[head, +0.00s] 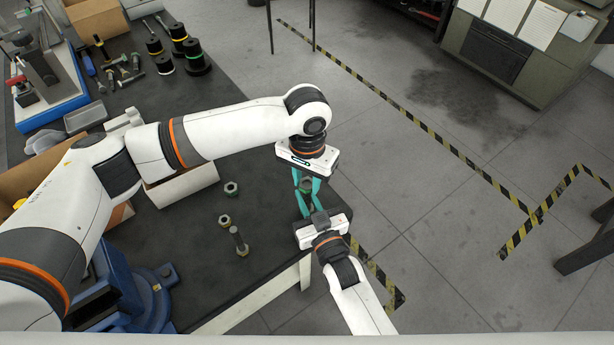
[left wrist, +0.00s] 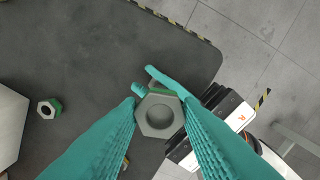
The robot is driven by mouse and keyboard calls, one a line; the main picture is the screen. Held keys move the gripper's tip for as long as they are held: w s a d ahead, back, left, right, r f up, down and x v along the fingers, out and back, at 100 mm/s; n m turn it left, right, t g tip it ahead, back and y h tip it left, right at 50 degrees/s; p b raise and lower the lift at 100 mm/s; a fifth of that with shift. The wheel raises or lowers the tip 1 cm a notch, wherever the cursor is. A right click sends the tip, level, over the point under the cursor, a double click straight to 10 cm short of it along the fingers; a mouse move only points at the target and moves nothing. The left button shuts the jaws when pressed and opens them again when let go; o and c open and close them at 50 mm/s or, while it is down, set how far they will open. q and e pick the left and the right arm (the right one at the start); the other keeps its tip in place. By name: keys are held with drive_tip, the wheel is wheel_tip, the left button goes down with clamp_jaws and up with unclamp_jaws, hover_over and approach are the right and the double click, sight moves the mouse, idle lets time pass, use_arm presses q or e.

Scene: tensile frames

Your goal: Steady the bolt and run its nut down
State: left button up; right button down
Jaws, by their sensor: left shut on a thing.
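My left gripper (head: 305,188) points down over the table's right corner, its teal fingers shut on a hex nut (left wrist: 159,115). In the left wrist view the nut is grey, with a round dark centre, between the fingertips. My right gripper (head: 306,208) comes from below, just under the left one. Its teal fingertips show behind the nut in the left wrist view (left wrist: 150,80). Whether they close on a bolt is hidden. A nut with a green side (head: 231,188) lies on the table, with another nut (head: 224,220) nearer. A bolt with a yellowish end (head: 239,240) is beside them.
The dark table (head: 275,240) has its edge close to both grippers. A blue vise (head: 125,290) stands at the near left. Spools (head: 195,58), loose bolts (head: 125,75) and a grey tray (head: 84,117) lie farther back.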

use_arm(q)
drive_tip(key=m, duration=0.7)
drive_tip(key=shift+f, duration=0.1)
drive_tip(key=m, duration=1)
drive_tip(key=shift+f+m, duration=0.1)
drive_tip(key=shift+m, duration=0.3)
drive_tip(key=m, duration=0.4)
drive_tip(key=shift+m, duration=0.3)
drive_tip(key=m, duration=0.4)
drive_tip(key=shift+f, duration=0.1)
drive_tip(key=m, duration=0.4)
drive_tip(key=shift+m, duration=0.4)
drive_tip(key=m, duration=0.4)
drive_tip(key=shift+f, duration=0.1)
drive_tip(key=m, duration=0.6)
